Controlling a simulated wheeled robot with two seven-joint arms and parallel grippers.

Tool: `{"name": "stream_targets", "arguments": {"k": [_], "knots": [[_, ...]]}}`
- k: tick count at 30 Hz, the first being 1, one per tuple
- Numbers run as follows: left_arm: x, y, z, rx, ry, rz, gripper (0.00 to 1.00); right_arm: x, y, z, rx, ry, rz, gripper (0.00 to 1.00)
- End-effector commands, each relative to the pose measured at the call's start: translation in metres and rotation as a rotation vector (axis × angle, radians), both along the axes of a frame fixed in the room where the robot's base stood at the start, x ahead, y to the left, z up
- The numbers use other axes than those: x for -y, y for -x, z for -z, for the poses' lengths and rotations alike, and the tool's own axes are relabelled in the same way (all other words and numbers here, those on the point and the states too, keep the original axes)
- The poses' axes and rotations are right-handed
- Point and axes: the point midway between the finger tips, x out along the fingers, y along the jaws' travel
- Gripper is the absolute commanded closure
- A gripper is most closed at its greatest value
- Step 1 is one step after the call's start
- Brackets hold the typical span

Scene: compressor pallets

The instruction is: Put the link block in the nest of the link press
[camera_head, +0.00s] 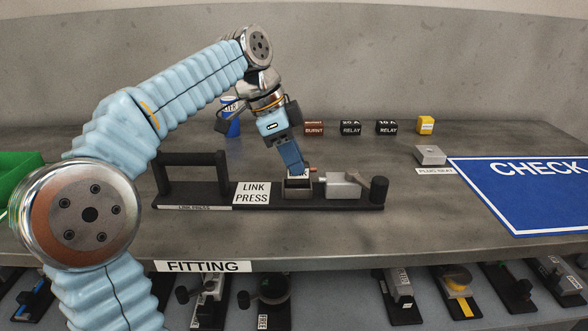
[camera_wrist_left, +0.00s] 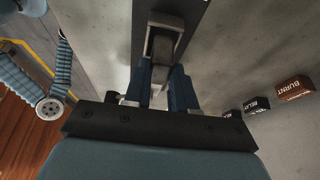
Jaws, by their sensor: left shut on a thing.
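The link press (camera_head: 215,190) lies along the front of the table, a long dark base with a black handle frame at its left, a LINK PRESS label and a grey metal block at its right. Its nest (camera_head: 297,190) is the small metal holder near the middle. My left gripper (camera_head: 293,170) points down over the nest, fingertips close to its top. In the left wrist view its two blue fingers are shut on the link block (camera_wrist_left: 160,74), mostly hidden between them. I cannot tell whether the block touches the nest floor. My right gripper is not in view.
A blue tin (camera_head: 231,118), a burnt block (camera_head: 314,129), two relays (camera_head: 350,129) and a yellow block (camera_head: 425,124) stand at the back. A grey block (camera_head: 430,155) sits by the blue CHECK mat (camera_head: 520,215). A green bin (camera_head: 18,175) is at the left. Several fixtures line a lower shelf.

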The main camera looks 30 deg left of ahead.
Motion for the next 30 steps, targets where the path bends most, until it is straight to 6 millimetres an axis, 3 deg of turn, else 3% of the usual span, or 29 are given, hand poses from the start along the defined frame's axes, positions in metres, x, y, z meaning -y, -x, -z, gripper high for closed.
{"name": "stream_targets", "arguments": {"k": [4, 11, 12, 16, 25, 30], "knots": [[0.002, 0.001, 0.021, -0.001, 0.002, 0.002, 1.0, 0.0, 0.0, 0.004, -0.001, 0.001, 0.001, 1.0], [0.002, 0.0, 0.022, 0.0, 0.002, 0.003, 1.0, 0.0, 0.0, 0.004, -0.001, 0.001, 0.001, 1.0], [0.002, 0.0, 0.023, -0.001, 0.002, 0.003, 0.69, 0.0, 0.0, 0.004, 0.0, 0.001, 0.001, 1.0], [0.002, 0.0, 0.023, -0.001, 0.002, 0.003, 0.49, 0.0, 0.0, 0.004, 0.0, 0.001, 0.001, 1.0], [0.001, 0.0, 0.021, 0.0, 0.001, 0.003, 0.49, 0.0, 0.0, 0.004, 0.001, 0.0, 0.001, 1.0], [-0.005, 0.004, -0.001, 0.003, 0.002, 0.001, 0.49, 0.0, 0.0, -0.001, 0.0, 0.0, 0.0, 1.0]]}}
